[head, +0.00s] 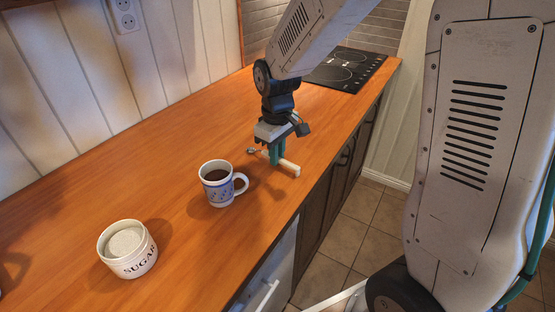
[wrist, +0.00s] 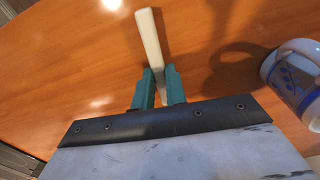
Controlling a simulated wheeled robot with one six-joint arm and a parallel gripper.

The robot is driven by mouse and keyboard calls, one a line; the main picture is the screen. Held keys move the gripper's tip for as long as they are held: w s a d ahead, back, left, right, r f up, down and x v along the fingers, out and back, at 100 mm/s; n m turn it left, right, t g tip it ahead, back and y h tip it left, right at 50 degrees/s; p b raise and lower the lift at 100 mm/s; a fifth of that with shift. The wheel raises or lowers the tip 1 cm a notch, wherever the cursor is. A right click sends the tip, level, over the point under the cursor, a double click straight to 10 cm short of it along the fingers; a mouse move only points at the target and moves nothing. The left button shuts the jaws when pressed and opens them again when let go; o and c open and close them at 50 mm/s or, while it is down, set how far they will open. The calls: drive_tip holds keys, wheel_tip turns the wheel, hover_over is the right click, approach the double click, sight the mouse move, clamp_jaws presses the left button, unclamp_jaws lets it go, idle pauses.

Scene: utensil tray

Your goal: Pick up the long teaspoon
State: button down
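The long teaspoon has a pale cream handle (head: 289,168) and a small metal bowl (head: 251,151) at its far left end in the head view. My gripper (head: 276,160) is low over the wooden counter with its teal fingers across the handle. In the wrist view the cream handle (wrist: 151,42) runs between my two fingers (wrist: 158,76), with no clear gap on either side. The gripper looks shut on it. The bowl is hidden in the wrist view. I cannot tell whether the spoon touches the counter.
A blue-and-white mug (head: 216,190) with dark drink stands close to the left of my gripper; it also shows in the wrist view (wrist: 291,82). A sugar jar (head: 128,255) stands nearer, at left. A black hob (head: 343,69) is behind. The counter's front edge is at right.

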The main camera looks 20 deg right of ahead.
drive_tip(key=shift+r, duration=0.15)
drive_tip(key=shift+r, duration=0.25)
wheel_tip(320, 180, up, 3)
drive_tip(key=s+r, duration=0.1)
drive_tip(key=s, duration=1.5)
drive_tip(key=shift+d+r, duration=0.1)
